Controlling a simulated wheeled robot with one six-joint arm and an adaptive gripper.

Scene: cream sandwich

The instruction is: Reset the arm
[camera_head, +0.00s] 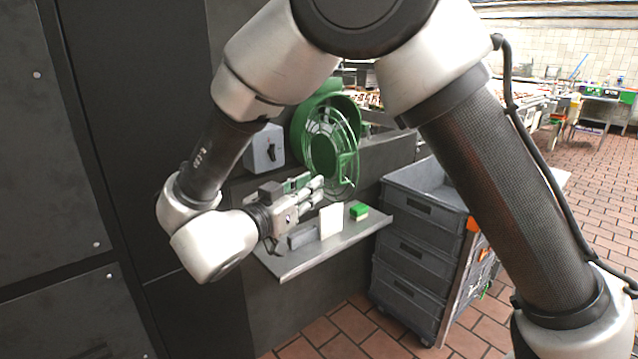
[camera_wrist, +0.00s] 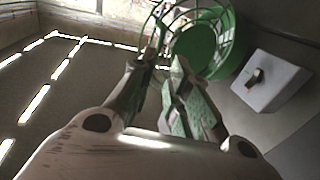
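My gripper (camera_head: 316,188) is at the end of my bent arm, left of the middle in the head view. It points right, above the left part of a metal shelf (camera_head: 300,266). In the wrist view its two fingers (camera_wrist: 160,72) stand apart with a gap between them. Nothing is seen held in the gap.
On the shelf are a grey block (camera_head: 302,238), an upright white piece (camera_head: 331,221) and a green-topped block (camera_head: 358,211). A green round wire-guarded device (camera_head: 335,150) and grey switch box (camera_head: 264,150) are behind. Stacked grey crates (camera_head: 408,257) stand right.

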